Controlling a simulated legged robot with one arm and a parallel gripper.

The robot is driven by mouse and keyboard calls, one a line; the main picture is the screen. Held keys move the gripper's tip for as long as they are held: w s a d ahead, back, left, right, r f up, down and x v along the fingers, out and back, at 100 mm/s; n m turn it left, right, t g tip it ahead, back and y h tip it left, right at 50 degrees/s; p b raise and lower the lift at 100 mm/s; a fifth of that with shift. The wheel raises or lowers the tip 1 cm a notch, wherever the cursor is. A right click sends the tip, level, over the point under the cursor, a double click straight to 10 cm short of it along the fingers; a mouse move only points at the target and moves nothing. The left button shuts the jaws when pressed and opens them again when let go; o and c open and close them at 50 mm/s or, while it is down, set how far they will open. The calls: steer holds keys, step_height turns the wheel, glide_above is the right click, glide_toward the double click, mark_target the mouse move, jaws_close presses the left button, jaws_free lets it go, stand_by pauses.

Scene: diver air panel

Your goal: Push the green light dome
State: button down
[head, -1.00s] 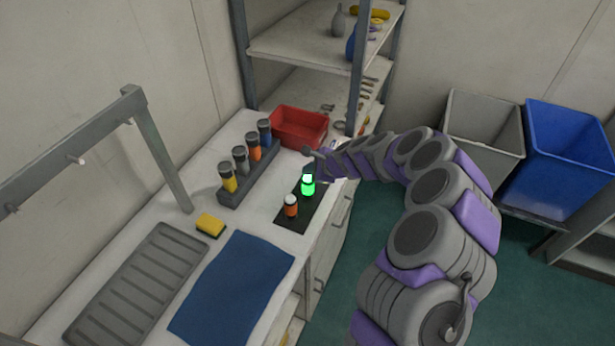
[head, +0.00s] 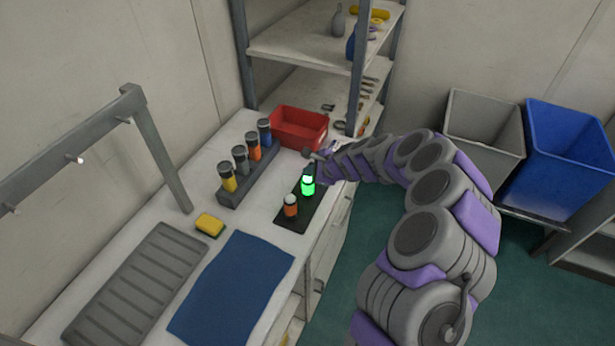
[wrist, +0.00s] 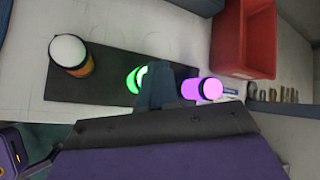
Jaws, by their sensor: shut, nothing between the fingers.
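The lit green dome light (head: 308,187) stands upright on a black panel (head: 292,224) on the white bench. In the wrist view the green dome (wrist: 134,79) is partly hidden behind my fingers. An orange light (head: 291,207) stands on the near end of the panel; its pale dome (wrist: 68,50) shows in the wrist view. A light with a glowing magenta dome (wrist: 209,89) stands on the other side of the green one. My gripper (wrist: 157,80) is shut and empty, over the panel beside the green dome. I cannot tell whether it touches the dome.
A rack (head: 236,197) of several coloured canisters and a red bin (head: 300,138) stand behind the panel. A yellow sponge (head: 209,225), a blue mat (head: 232,285) and a grey ribbed tray (head: 135,285) lie nearer. Shelving (head: 300,48) rises at the back.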

mark_target(310, 179)
stand_by(0.3)
steer(key=shift+r+p, duration=0.5)
steer(key=shift+r, duration=0.05)
step_height(310, 179, up, 6)
steer(key=p, duration=0.5)
stand_by(0.5)
